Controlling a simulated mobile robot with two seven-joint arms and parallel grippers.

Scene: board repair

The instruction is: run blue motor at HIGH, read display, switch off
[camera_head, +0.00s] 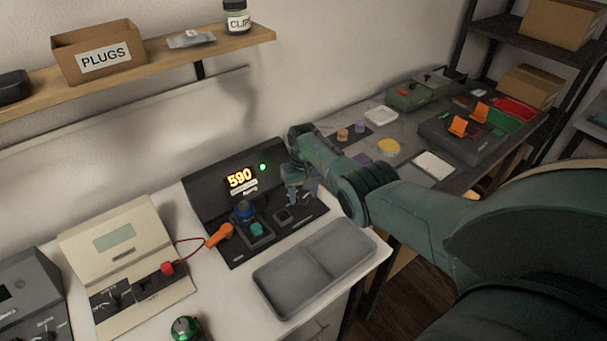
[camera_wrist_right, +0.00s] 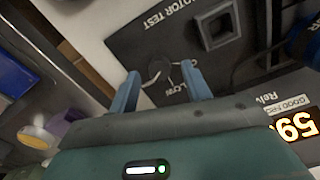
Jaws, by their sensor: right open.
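The black motor test station (camera_head: 215,185) stands on the white bench against the wall. Its lit display (camera_head: 240,178) reads 590, and a green light (camera_head: 262,167) glows beside it. The blue motor (camera_head: 245,209) stands upright on the station; its blue edge also shows at the right of the wrist view (camera_wrist_right: 306,42). My right gripper (camera_head: 299,194) is over the station's right part. In the wrist view its open fingers (camera_wrist_right: 160,72) straddle the dark round knob (camera_wrist_right: 159,68), near a label reading LOW. The knob's exact setting and any finger contact are unclear. My left gripper is out of view.
An empty grey two-part tray (camera_head: 315,267) lies in front of the station. A cream tester (camera_head: 120,245) with a red lead and orange probe (camera_head: 219,235) is to the left. A cluttered grey table (camera_head: 400,165) stands behind my right arm.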

